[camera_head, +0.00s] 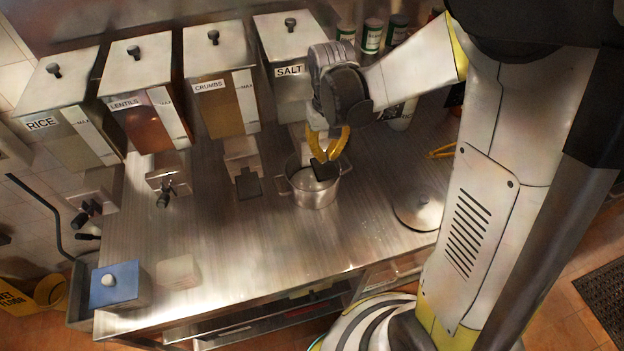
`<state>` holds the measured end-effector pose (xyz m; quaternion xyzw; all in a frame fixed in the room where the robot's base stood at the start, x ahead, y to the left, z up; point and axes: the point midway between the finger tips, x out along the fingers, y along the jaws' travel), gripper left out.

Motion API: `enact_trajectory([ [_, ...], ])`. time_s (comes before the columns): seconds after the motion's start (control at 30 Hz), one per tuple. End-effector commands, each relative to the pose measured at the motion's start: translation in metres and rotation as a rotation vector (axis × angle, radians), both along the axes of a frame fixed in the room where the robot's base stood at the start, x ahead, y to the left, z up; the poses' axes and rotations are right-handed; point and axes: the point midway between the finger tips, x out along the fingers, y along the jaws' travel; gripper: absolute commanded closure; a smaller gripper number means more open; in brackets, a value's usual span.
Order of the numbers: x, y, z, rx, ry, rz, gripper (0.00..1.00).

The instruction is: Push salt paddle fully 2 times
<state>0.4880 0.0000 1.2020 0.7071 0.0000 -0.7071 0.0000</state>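The salt dispenser (291,88) is a metal bin labelled SALT, the rightmost of the row at the back of the counter. Its dark paddle (325,171) shows low in front of it, over the mouth of a metal pot (313,194). My gripper (329,150), with yellow fingers, is in front of the salt dispenser, just above the paddle. The fingertips overlap the paddle's upper edge in the picture; I cannot tell whether they touch it. My wrist and the fingers hide part of the dispenser's lower front. The gap between the fingers is unclear.
Bins labelled RICE (72,120), LENTILS (147,100) and CRUMBS (222,90) stand to the left. A round lid (419,208) lies right of the pot. Spice jars (372,38) stand behind my arm. A blue box (115,286) is front left. The counter's front middle is clear.

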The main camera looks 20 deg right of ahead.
Motion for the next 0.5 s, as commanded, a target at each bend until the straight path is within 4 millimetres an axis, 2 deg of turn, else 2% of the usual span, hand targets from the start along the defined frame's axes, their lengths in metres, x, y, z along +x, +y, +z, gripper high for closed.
enact_trajectory([
  [0.37,0.0,0.0,0.0006,0.0,0.0,0.0,1.0],
  [0.5,0.0,0.0,0.0085,0.0,0.0,0.0,1.0],
])
